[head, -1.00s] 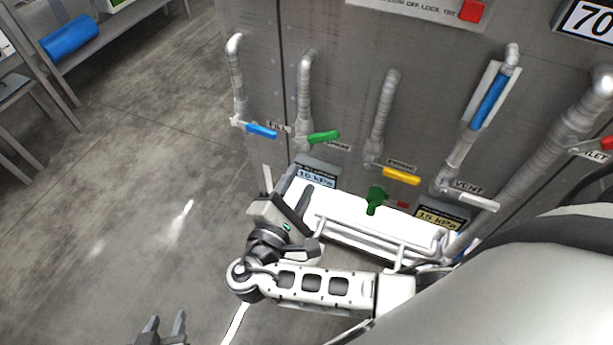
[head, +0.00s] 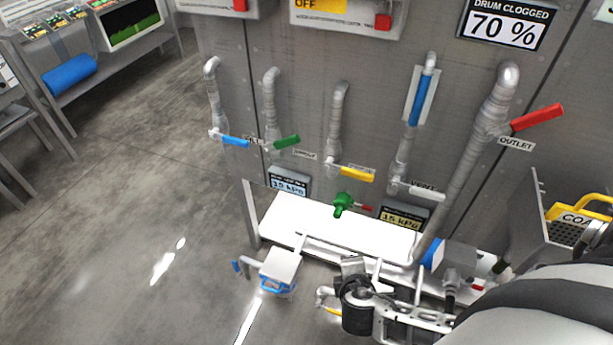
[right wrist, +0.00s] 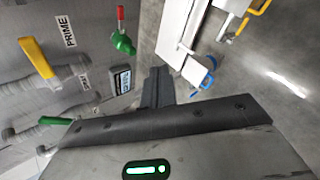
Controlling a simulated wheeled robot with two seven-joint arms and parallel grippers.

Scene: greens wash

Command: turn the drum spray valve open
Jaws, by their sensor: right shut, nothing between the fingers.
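Several lever valves sit on pipes on the grey panel in the head view. The green lever (head: 287,141) lies sideways across its pipe; its label is too small to read, so I cannot confirm it is the spray valve. To its left is a blue lever (head: 235,141), to its right a yellow one (head: 357,174), marked PRIME in the right wrist view (right wrist: 37,58). My right gripper (right wrist: 156,88) is shut and empty, apart from the levers. In the head view its hand is below the white bench, its fingertips unclear. My left gripper is out of view.
A white bench (head: 300,222) runs below the panel. A green tap (head: 343,204) stands above it, by two kPa displays. A white VENT lever (head: 424,192) and a red OUTLET lever (head: 537,117) are further right. Open floor (head: 120,230) lies at left.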

